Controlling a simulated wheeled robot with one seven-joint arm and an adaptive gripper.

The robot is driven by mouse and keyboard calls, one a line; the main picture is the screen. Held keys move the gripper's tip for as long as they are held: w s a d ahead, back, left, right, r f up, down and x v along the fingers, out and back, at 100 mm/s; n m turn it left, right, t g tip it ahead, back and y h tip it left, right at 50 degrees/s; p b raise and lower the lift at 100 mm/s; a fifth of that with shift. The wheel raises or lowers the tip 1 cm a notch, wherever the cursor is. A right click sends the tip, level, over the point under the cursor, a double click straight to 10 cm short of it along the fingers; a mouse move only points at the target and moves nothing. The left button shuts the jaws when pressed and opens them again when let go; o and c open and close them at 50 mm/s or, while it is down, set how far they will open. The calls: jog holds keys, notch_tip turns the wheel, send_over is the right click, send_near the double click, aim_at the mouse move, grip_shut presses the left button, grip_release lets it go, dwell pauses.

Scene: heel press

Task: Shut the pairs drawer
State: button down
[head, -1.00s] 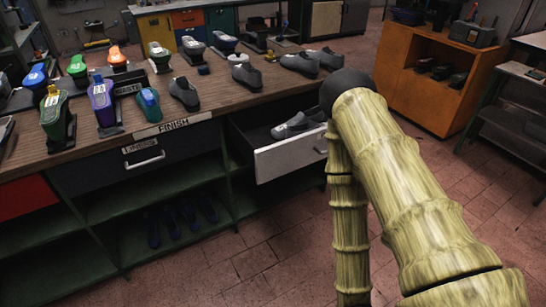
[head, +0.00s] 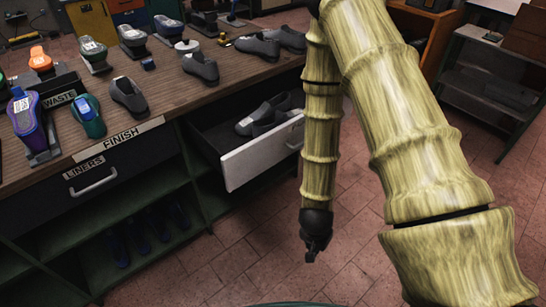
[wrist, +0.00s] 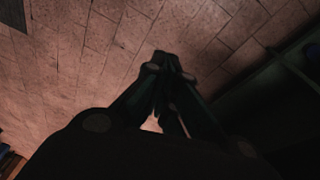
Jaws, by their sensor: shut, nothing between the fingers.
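The pairs drawer (head: 240,158) has a white front and is pulled out from the bench, right of the drawer labelled LINERS. Grey shoes (head: 268,113) lie inside it. My arm covers the right end of its front, so its label and part of its handle are hidden. My gripper (head: 311,256) hangs low in front of the drawer, to its right, over the floor and apart from it. In the wrist view my gripper (wrist: 163,62) is shut and empty, with tiled floor behind it.
The LINERS drawer (head: 92,184) is shut. The bench top (head: 165,97) carries several shoes and coloured devices. Open green shelves (head: 150,210) lie below. The brick floor (head: 235,262) in front is clear. A metal side table (head: 490,85) stands at the right.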

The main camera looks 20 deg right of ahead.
jog(key=w+r+m+t+y, duration=0.3)
jog(key=w+r+m, duration=1.75)
jog(key=r, duration=0.35)
jog(key=shift+w+a+f+b, duration=0.55)
jog(key=shift+w+f, duration=0.55)
jog(key=shift+f, duration=0.4)
jog(key=shift+w+a+f+b, duration=0.4)
jog(key=shift+w+a+f, duration=0.2)
jog(key=shift+w+f, duration=0.75)
jog(key=shift+w+a+f+b, duration=0.55)
jog(key=shift+w+f, duration=0.35)
jog(key=shift+f, duration=0.75)
jog(key=shift+a, duration=0.1)
jog(key=shift+r, duration=0.1)
